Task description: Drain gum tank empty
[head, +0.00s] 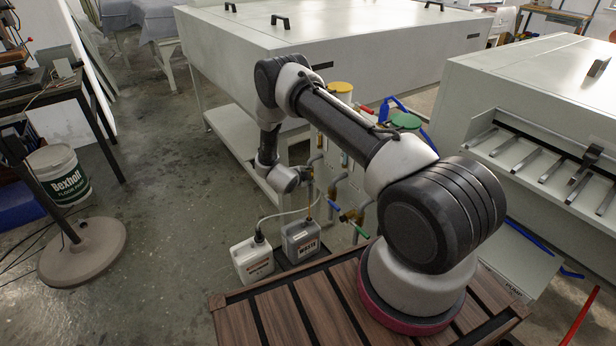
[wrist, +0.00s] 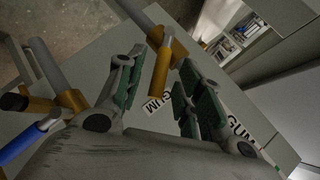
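My gripper (wrist: 162,88) is open in the wrist view, its green-padded fingers apart on either side of a brass-yellow valve handle (wrist: 160,72). I cannot tell whether either pad touches it. The handle joins a grey pipe with a brass fitting. A label reading GUM (wrist: 158,104) is on the pale panel behind it, and a second GUM label (wrist: 239,130) is partly covered by the right finger. In the head view my gripper (head: 309,177) is small and partly hidden among the pipes. I cannot make out a gum tank as such.
A grey jug marked WASTE (head: 302,241) and a white jug (head: 251,259) stand on the floor below the pipes. A blue handle (wrist: 20,146) lies left of my gripper. Yellow-lidded (head: 341,89) and green-lidded (head: 406,121) containers stand between the large machines.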

